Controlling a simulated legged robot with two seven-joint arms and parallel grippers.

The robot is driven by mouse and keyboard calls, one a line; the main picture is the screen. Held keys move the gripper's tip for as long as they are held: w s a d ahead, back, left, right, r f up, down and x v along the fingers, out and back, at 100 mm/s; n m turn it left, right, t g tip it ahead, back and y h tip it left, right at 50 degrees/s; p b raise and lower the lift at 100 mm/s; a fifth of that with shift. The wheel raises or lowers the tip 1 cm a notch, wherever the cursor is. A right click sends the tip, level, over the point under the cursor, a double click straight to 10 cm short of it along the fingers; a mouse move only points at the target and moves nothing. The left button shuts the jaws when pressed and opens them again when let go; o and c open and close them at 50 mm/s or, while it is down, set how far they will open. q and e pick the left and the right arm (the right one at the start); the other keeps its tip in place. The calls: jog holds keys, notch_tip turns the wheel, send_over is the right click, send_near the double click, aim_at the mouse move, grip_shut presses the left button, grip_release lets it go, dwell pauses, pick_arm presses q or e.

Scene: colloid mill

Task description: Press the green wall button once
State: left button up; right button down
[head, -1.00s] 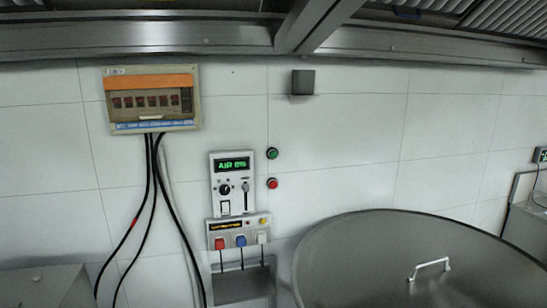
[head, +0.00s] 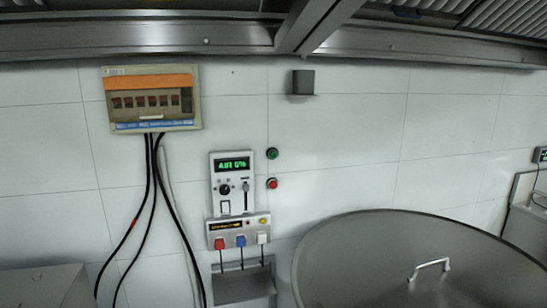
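The green wall button (head: 272,153) is a small round button on the white tiled wall, just right of the control panel. A red button (head: 272,184) sits directly below it. The control panel (head: 224,190) has a green display reading "AIR 0%", a black knob and a slider. Neither of my grippers shows in the head view.
A fuse box (head: 152,98) with hanging black cables is at the upper left. A socket strip (head: 238,232) with red, blue and white plugs is below the panel, above a grey box (head: 243,287). A large metal lid (head: 390,255) fills the lower right. A metal hood (head: 150,40) runs overhead.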

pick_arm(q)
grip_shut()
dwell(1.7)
